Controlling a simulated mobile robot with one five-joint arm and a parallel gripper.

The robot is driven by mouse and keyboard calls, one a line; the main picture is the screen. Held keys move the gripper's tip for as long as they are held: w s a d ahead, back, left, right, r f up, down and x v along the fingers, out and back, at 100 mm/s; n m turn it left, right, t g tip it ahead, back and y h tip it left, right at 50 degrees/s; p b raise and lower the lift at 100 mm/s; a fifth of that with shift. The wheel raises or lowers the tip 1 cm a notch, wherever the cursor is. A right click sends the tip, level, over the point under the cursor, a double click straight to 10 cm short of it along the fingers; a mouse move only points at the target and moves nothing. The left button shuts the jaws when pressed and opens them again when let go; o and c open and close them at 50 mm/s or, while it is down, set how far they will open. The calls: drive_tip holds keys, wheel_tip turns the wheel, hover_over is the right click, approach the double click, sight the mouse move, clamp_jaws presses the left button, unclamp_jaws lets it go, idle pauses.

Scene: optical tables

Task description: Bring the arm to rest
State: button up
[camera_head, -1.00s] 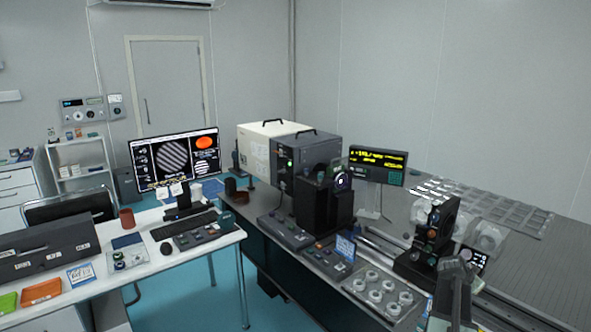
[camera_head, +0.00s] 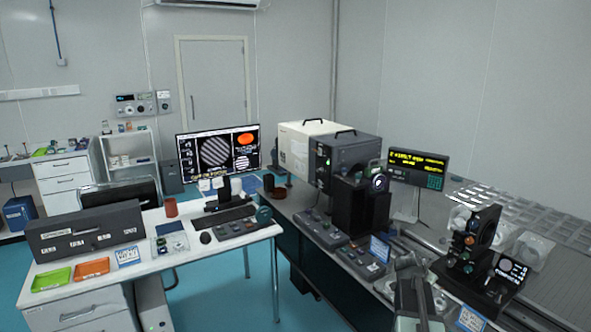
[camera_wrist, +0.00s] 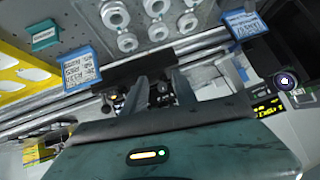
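My gripper (camera_head: 408,264) shows at the bottom right of the head view, above the near edge of the optical table (camera_head: 345,262). In the wrist view my gripper (camera_wrist: 160,90) has its two grey fingers apart, with a gap between them. I see nothing held. Dark equipment shows through the gap, behind the fingers.
A black optical mount (camera_head: 472,243) stands right of my gripper. A black instrument (camera_head: 362,212) and a yellow-text display (camera_head: 418,168) stand behind it. The wrist view shows ring-shaped parts (camera_wrist: 115,14) and a blue label card (camera_wrist: 82,68). A white desk (camera_head: 150,255) stands left; blue floor is open below.

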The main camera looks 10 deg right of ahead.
drive_tip(key=w+a+f+n+y, duration=0.1)
drive_tip(key=a+f+n+y, duration=0.15)
drive_tip(key=a, duration=1.25)
drive_tip(key=w+a+f+n+y, duration=0.1)
drive_tip(key=a+f+n+y, duration=0.15)
drive_tip(key=a, duration=1.35)
drive_tip(key=s+a+f+n+g+y, duration=0.3)
drive_tip(key=s+a+n+g, duration=0.2)
drive_tip(key=s+a+n, duration=0.4)
drive_tip(key=s+a, duration=0.4)
drive_tip(key=a, duration=0.1)
drive_tip(key=shift+s+f+g, duration=0.15)
drive_tip(key=shift+s+g, duration=0.15)
drive_tip(key=shift+d, duration=0.15)
